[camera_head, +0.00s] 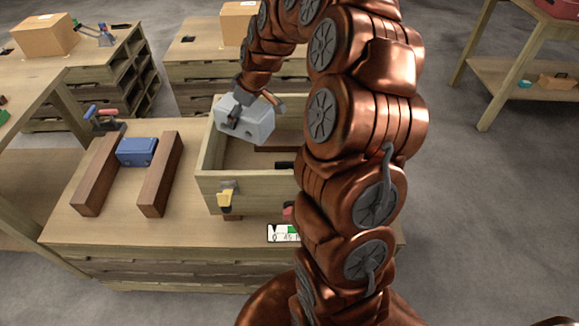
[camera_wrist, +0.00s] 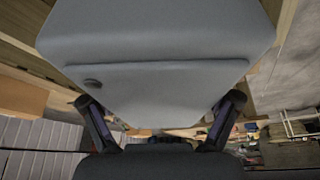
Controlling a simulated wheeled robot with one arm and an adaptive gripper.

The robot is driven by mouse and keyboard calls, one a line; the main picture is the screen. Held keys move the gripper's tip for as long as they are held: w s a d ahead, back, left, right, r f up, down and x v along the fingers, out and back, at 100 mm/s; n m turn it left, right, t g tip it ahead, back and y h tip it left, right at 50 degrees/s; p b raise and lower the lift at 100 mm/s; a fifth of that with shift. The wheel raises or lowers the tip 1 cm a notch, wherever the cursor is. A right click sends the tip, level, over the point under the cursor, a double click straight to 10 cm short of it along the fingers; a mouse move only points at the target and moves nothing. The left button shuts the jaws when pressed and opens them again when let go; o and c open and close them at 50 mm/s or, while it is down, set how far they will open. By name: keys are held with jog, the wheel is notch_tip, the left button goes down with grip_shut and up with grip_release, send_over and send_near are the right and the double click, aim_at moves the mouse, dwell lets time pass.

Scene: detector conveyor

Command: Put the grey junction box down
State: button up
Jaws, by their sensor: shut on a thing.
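The grey junction box (camera_head: 252,121) is held tilted over the upper left part of an open wooden box (camera_head: 207,154) on the workbench, at about the height of its rim. My gripper (camera_head: 241,117) is shut on it; the arm comes down from above and behind. In the wrist view the junction box (camera_wrist: 155,50) fills the upper middle, with the two fingers of my gripper (camera_wrist: 160,120) on either side of its lower end. I cannot tell whether the junction box touches the wooden box wall. My arm hides the right part of the wooden box.
Left of the wooden box, a blue box (camera_head: 137,151) sits between two brown wooden bars (camera_head: 98,175) on the workbench (camera_head: 120,232). A labelled display (camera_head: 283,233) lies near the bench's front edge.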

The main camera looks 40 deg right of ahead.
jog(key=s+d+f+n+g+y+b, duration=0.1)
jog(key=s+d+f+n+b, duration=0.15)
jog(key=d, duration=0.35)
jog(key=s+d+f+n+y+b, duration=0.1)
jog(key=d+f+n+b, duration=0.15)
jog(key=d, duration=0.35)
notch_tip(320, 180, down, 10)
jog(key=p, duration=0.2)
jog(key=shift+d+f+g, duration=0.2)
jog(key=shift+d+g, duration=0.1)
jog(key=shift+d, duration=0.15)
jog(key=shift+s+f+b, duration=0.1)
jog(key=shift+f+b, duration=0.55)
jog(key=shift+b, duration=0.15)
jog(key=o, duration=1.6)
jog(key=shift+c, duration=0.2)
